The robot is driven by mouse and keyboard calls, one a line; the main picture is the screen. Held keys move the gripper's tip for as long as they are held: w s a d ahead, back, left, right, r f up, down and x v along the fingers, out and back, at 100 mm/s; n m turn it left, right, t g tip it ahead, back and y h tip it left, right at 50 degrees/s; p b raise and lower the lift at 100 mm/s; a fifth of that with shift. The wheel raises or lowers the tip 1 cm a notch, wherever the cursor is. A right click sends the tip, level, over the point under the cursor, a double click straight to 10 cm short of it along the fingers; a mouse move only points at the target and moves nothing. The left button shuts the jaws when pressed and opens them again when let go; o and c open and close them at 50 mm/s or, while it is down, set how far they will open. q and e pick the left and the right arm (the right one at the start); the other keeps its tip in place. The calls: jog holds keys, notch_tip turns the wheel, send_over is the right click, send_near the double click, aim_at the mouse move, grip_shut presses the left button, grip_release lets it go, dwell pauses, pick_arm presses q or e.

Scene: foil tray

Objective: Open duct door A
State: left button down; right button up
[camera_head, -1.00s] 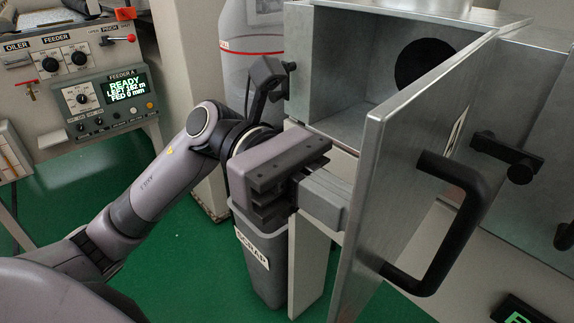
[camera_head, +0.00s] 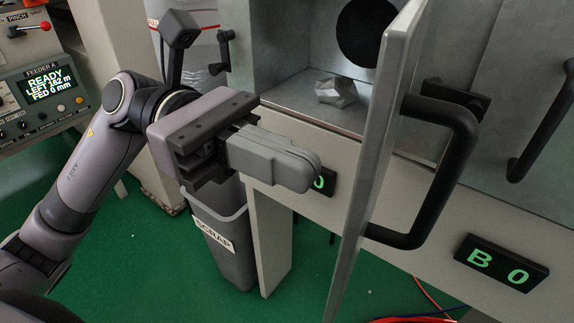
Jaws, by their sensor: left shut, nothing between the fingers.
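The metal duct door (camera_head: 372,160) stands swung open toward me, seen nearly edge-on. Its black U-shaped handle (camera_head: 462,150) is on the side facing right. Behind it the duct box (camera_head: 300,100) is open, with a crumpled foil lump (camera_head: 336,92) on its floor and a dark round hole (camera_head: 366,32) in its back. My left gripper (camera_head: 308,172) is shut and empty in front of the box, left of the door, its fingers pointing at the door's inner side with a gap in the picture. My right gripper is out of view.
A grey scrap bin (camera_head: 228,245) stands below my left gripper. A feeder panel (camera_head: 40,85) is at the left. A display reading B 0 (camera_head: 503,262) and another black handle (camera_head: 545,125) are at the right. A second display (camera_head: 322,181) is partly hidden by the gripper.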

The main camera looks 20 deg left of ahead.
pick_arm(q)
jog(key=s+b+v, duration=0.1)
jog(key=b+v, duration=0.1)
jog(key=v, duration=0.8)
jog(key=w+a+f+m+t+y, duration=0.1)
jog(key=w+f+m+t+y, duration=0.2)
jog(key=w+f+m+t, duration=0.8)
jog(key=w+a+f+m+t+y, duration=0.25)
jog(key=f+m+t, duration=0.25)
jog(key=m+t, duration=1.3)
jog(key=s+f+n+g+y, duration=0.2)
jog(key=f+n+g+y, duration=0.2)
jog(key=f, duration=0.5)
jog(key=s+f+n+g+y, duration=0.2)
jog(key=f+n+g+y, duration=0.15)
jog(key=f, duration=0.55)
jog(key=s+d+f+n+g+y, duration=0.2)
jog(key=s+f+n+g, duration=0.35)
jog(key=s+f, duration=0.6)
notch_tip(320, 180, up, 11)
jog(key=a+m+p, duration=0.1)
jog(key=a+p, duration=0.1)
jog(key=p, duration=1.2)
jog(key=shift+f+g, duration=0.2)
jog(key=shift+g, duration=0.1)
